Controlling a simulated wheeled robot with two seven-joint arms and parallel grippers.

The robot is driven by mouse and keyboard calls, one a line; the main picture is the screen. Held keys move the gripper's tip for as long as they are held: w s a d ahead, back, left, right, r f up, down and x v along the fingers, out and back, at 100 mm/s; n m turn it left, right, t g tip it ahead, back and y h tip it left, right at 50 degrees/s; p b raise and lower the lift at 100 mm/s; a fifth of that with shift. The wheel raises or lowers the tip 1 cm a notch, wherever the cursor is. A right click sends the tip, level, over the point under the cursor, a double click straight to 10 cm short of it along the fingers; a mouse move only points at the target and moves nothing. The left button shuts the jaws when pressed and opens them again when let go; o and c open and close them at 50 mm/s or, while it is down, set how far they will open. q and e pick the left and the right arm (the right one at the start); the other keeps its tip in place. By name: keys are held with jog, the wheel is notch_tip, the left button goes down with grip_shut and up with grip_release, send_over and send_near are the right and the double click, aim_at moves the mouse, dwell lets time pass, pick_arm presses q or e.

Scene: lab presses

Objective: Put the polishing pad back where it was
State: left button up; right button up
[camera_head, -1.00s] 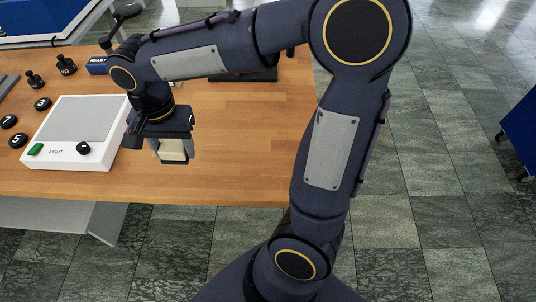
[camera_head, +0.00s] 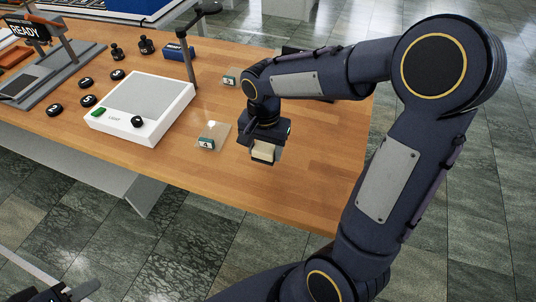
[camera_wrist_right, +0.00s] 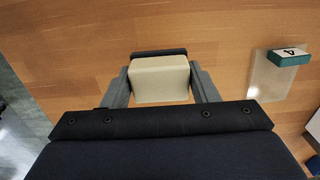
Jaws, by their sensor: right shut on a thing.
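My right gripper (camera_head: 262,158) is shut on a cream block, the polishing pad (camera_head: 263,151), above the right part of the wooden table. In the right wrist view the pad (camera_wrist_right: 160,80) sits between the two fingers, with its pale face toward the camera. A clear plate with a green-edged tag marked 4 (camera_head: 207,143) lies left of the gripper; the tag (camera_wrist_right: 289,57) is at the right in the wrist view. Another tagged plate (camera_head: 231,80) lies farther back, its number too small to read. My left gripper (camera_head: 72,292) shows only partly at the bottom left corner.
A white light box (camera_head: 160,125) with a green button and black knob stands left of the plate. Several black numbered discs (camera_head: 88,100), two dark weights (camera_head: 147,45), a blue box (camera_head: 178,52) and a thin post (camera_head: 189,60) stand around it. The table front right (camera_head: 290,195) is bare.

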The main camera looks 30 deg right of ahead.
aim_at(268, 156)
jog(key=shift+w+d+f, duration=0.25)
jog(key=shift+d+f, duration=0.15)
jog(key=shift+f, duration=0.1)
jog(key=f, duration=0.3)
jog(key=shift+w+d+f, duration=0.15)
jog(key=shift+d+f, duration=0.05)
jog(key=shift+d, duration=0.1)
jog(key=shift+f, duration=0.2)
jog(key=shift+f, duration=0.2)
jog(key=o, duration=0.9)
jog(key=shift+r, duration=0.15)
